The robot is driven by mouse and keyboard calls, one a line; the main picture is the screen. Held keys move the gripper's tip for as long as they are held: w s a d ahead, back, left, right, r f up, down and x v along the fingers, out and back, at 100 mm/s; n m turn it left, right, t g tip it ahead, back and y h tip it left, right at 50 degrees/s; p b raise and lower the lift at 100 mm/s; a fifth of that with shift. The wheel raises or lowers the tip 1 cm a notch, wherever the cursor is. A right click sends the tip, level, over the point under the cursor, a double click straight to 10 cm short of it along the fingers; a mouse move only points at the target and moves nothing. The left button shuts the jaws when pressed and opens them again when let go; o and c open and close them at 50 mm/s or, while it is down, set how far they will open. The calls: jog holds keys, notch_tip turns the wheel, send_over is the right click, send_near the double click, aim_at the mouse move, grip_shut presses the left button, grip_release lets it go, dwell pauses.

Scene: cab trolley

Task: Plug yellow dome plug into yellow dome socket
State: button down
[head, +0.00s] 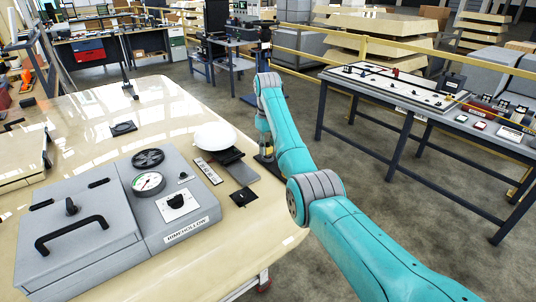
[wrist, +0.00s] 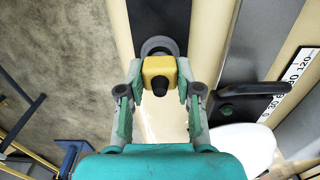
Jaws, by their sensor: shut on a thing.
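My gripper (wrist: 160,78) is shut on a yellow block-like plug with a black centre, the yellow dome plug (wrist: 160,66), in the wrist view. One finger is on each side of it. A grey ring (wrist: 158,44) on a dark strip (wrist: 160,14) shows just beyond the plug and is partly hidden by it. I cannot tell whether this ring is the yellow dome socket, or whether the plug touches it. In the head view, my gripper (head: 265,152) is at the table's right edge, partly hidden by my arm, with a little yellow showing.
A white rounded dish (head: 214,136) stands left of my gripper and also shows in the wrist view (wrist: 242,146). A grey box with a gauge (head: 149,182) fills the table's front. A black handle (wrist: 255,90) lies close right of the plug. A numbered scale (wrist: 292,80) is farther right.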

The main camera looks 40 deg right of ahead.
aim_at(268, 146)
jog(key=shift+r, duration=2.35)
